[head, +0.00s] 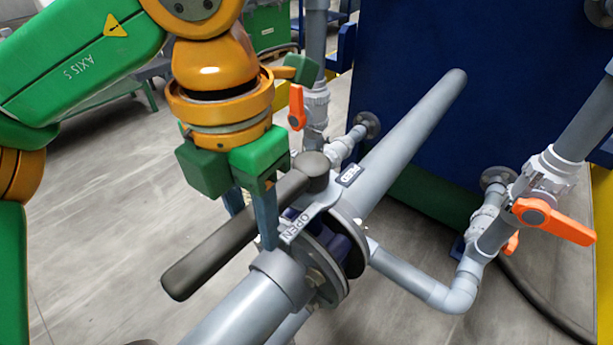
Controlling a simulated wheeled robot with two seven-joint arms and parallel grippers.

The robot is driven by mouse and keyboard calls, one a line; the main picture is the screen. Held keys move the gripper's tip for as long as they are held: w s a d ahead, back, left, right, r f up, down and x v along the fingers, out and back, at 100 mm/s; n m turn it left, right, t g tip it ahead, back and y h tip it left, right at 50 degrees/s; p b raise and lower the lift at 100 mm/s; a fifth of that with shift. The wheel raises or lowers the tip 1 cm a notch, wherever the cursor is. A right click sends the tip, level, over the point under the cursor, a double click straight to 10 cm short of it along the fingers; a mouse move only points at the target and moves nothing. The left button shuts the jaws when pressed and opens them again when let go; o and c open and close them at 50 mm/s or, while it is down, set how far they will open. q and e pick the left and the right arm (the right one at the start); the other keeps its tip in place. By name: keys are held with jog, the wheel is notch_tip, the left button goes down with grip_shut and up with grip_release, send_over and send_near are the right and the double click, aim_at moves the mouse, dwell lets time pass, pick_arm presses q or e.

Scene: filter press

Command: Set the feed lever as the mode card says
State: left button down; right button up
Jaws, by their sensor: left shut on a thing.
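The feed lever (205,258) is a dark grey bar. It runs from a round hub on top of a valve (320,255) towards the lower left, roughly along the large grey pipe (240,310). My left gripper (252,222), with green jaws and blue-grey fingers, comes down from above. Its fingers straddle the lever partway along and are shut on it. A grey plate reading "OPEN" (295,228) lies beside the lever near the hub. A small "FEED" tag (350,175) sits behind the hub. I see no mode card. My right gripper is not in view.
An orange valve handle (552,220) stands on pipework at the right, and another orange handle (297,107) is behind my gripper. A large blue panel (440,60) fills the back. A dark hose (535,305) lies at the lower right. Grey floor is clear at the left.

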pick_arm(q)
jog(key=c, duration=0.7)
grip_release()
jog(key=shift+s+d, duration=0.1)
jog(key=o, duration=0.4)
jog(key=shift+s+d, duration=0.15)
jog(key=shift+d, duration=0.05)
jog(key=shift+o, duration=0.3)
jog(key=shift+s+d+r, duration=0.1)
jog(key=shift+s+d, duration=0.05)
jog(key=shift+d, duration=0.05)
jog(key=shift+a+r, duration=0.1)
jog(key=shift+a, duration=0.1)
notch_tip(320, 180, up, 7)
jog(key=p, duration=0.7)
jog(key=shift+r, duration=0.2)
jog(key=shift+f, duration=0.3)
jog(key=shift+w+d, duration=0.1)
jog(key=shift+w, duration=0.1)
